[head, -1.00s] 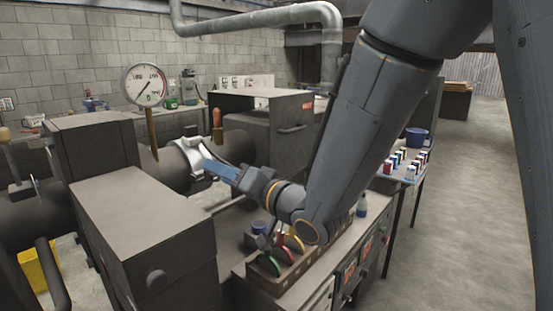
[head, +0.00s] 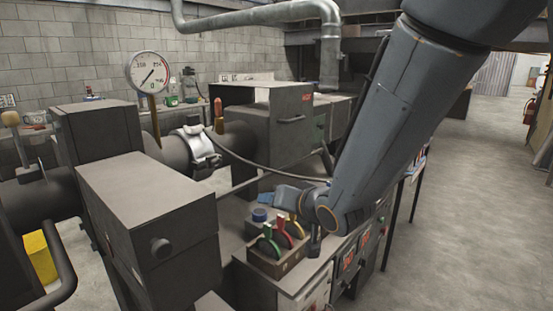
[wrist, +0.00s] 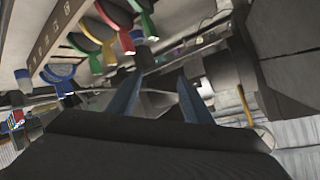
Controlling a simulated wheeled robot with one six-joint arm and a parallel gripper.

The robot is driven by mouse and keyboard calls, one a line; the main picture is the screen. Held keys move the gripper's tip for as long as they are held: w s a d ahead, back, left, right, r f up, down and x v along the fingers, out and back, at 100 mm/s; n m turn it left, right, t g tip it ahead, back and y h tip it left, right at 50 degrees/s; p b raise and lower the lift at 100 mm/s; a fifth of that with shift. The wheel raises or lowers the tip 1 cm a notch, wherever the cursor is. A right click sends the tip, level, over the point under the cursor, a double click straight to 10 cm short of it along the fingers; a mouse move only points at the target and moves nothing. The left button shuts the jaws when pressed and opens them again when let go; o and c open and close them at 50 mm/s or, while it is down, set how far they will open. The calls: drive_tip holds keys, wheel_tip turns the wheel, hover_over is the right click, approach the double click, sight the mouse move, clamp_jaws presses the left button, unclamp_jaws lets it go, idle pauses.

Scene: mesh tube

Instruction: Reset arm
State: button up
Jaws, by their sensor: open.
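My gripper (wrist: 158,92) shows in the wrist view as two blue fingers spread apart with nothing between them. In the head view its blue end (head: 288,195) is over the bench, just behind the tool box and clear of the pipe. My arm reaches down to it from the upper right; the fingertips are hard to make out there. A silver clamp (head: 203,148) sits around the dark pipe (head: 174,152), apart from my gripper.
A box (head: 282,266) with green, red and yellow handled tools stands close below my gripper. A thin cable (head: 270,172) runs behind it. Dark housings (head: 150,205) flank the pipe, and a gauge (head: 149,72) stands above. Open floor (head: 450,220) lies right.

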drive_tip(key=s+d+f+g+h+b, duration=0.2)
drive_tip(key=s+d+f+g+h, duration=0.15)
drive_tip(key=d+f, duration=0.35)
drive_tip(key=s+d+f+g+h+b, duration=0.2)
drive_tip(key=s+d+f, duration=0.2)
drive_tip(key=d+f, duration=0.3)
drive_tip(key=s+d+f+g+b, duration=0.1)
drive_tip(key=s+d+f+g, duration=0.1)
drive_tip(key=s, duration=0.4)
drive_tip(key=s+d+f+g+b, duration=0.1)
drive_tip(key=s+d+g, duration=0.2)
drive_tip(key=s, duration=0.4)
drive_tip(key=shift+f+g+h, duration=0.35)
